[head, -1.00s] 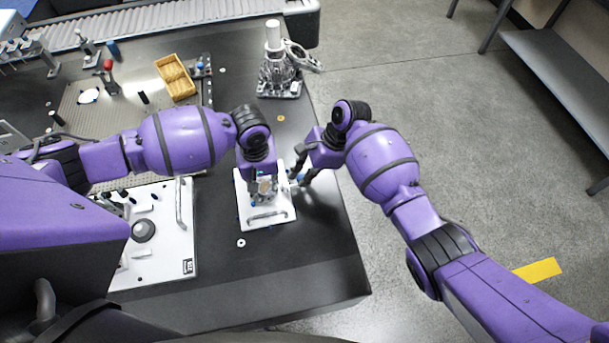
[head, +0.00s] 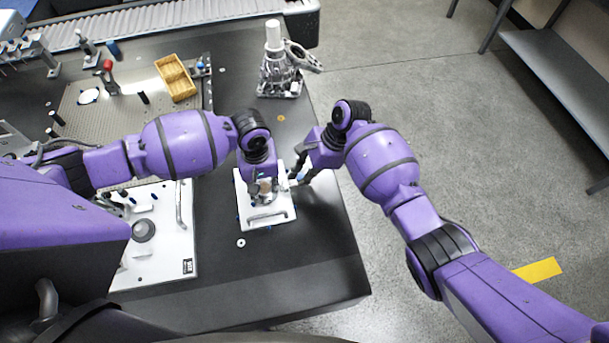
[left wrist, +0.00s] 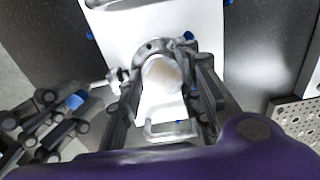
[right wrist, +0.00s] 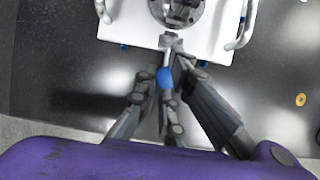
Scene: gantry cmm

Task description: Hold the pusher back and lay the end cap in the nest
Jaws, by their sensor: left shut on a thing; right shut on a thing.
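The white fixture plate (head: 250,218) lies on the dark bench, with bar handles on it. My left gripper (head: 264,193) is over its middle, fingers shut around the end cap, a grey round part with holes in its rim (left wrist: 150,48) and a pale centre. The cap also shows in the right wrist view (right wrist: 178,8). The nest under it is hidden, so I cannot tell whether the cap touches it. My right gripper (right wrist: 163,90) is at the plate's right side, shut on the pusher's blue knob (right wrist: 165,78). The pusher's rod points at the cap.
A larger white plate (head: 183,250) with a handle lies to the left. A metal housing (head: 280,78) stands behind, and a yellow bin (head: 175,80) is at the back left.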

